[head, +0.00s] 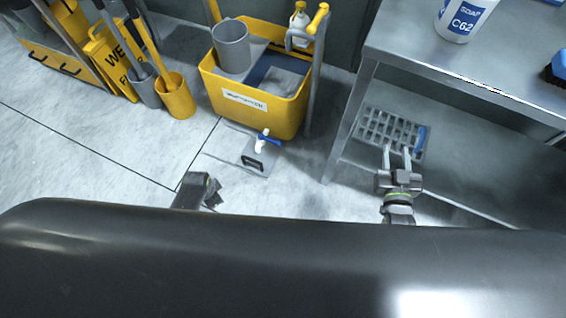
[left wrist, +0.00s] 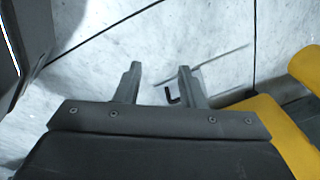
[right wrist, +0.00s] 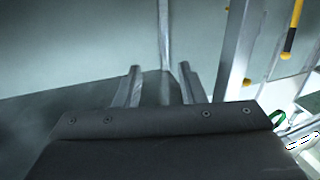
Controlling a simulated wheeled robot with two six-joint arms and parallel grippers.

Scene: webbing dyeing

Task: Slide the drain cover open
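A flat grey plate with a black handle (head: 254,162) lies on the floor before the yellow bucket and looks like the drain cover. The handle also shows in the left wrist view (left wrist: 170,96), beside the right finger. A grey slotted grate (head: 377,128) with a blue strip lies under the metal table. My left gripper (left wrist: 158,75) is open and empty, apart from the handle; in the head view (head: 212,190) it is left of and nearer than the plate. My right gripper (head: 398,153) is open, in front of the grate; its fingers also show apart in the right wrist view (right wrist: 160,75).
A small white and blue fitting (head: 264,139) is by the plate's far edge. The yellow mop bucket (head: 253,105) stands behind it. A metal table (head: 480,75) with a soap bottle (head: 462,18) is at right.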

